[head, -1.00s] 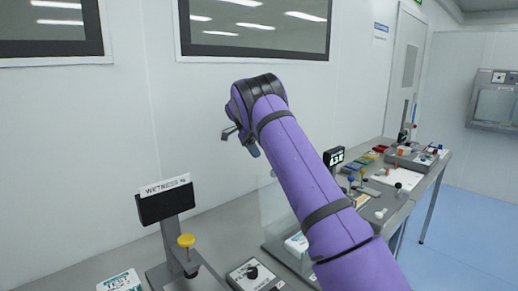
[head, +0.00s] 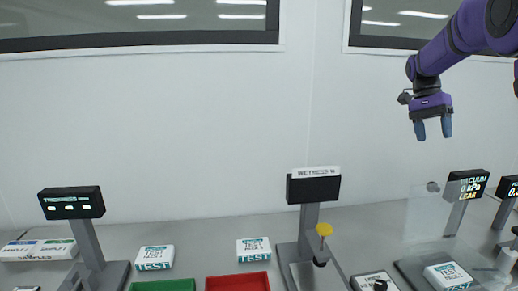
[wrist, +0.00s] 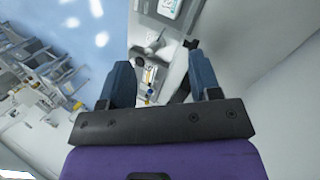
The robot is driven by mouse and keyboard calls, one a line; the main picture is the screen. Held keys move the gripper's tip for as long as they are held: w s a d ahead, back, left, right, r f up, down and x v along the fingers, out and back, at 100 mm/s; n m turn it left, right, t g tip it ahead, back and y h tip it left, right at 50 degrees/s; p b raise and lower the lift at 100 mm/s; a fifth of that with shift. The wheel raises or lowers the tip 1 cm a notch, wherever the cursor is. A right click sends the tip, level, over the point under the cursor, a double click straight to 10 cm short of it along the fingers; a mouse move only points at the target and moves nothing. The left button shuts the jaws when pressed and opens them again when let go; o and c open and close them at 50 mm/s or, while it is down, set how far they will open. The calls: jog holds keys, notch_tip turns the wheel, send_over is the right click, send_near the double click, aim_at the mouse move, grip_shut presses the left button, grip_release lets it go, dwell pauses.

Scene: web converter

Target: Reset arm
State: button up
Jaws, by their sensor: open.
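My gripper (head: 433,129) hangs at the upper right of the head view, fingers pointing down, in front of the white wall and high above the bench. Its two blue fingers are apart with nothing between them. In the wrist view my gripper (wrist: 160,85) shows the same open fingers, with the bench and blue floor far beyond them. My purple arm reaches in from the upper right corner of the head view.
On the bench stand a thickness gauge (head: 71,203), a wetness tester (head: 314,187) with a yellow knob, and a vacuum leak display (head: 467,185) near a clear panel. White test packs (head: 154,258), a green tray (head: 162,286) and a red tray (head: 238,282) lie in front.

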jog(key=s+a+r+n+t, duration=0.2)
jog(key=s+a+n+t, duration=0.3)
jog(key=s, duration=0.8)
jog(key=s+a+r+n+t, duration=0.2)
jog(key=s+a+n+t, duration=0.15)
jog(key=s+a, duration=0.65)
jog(key=s+f+n+t, duration=0.2)
jog(key=s+f, duration=0.3)
jog(key=s, duration=0.5)
jog(key=shift+a+n+y, duration=0.4)
jog(key=shift+a+n, duration=0.05)
jog(key=shift+n, duration=0.2)
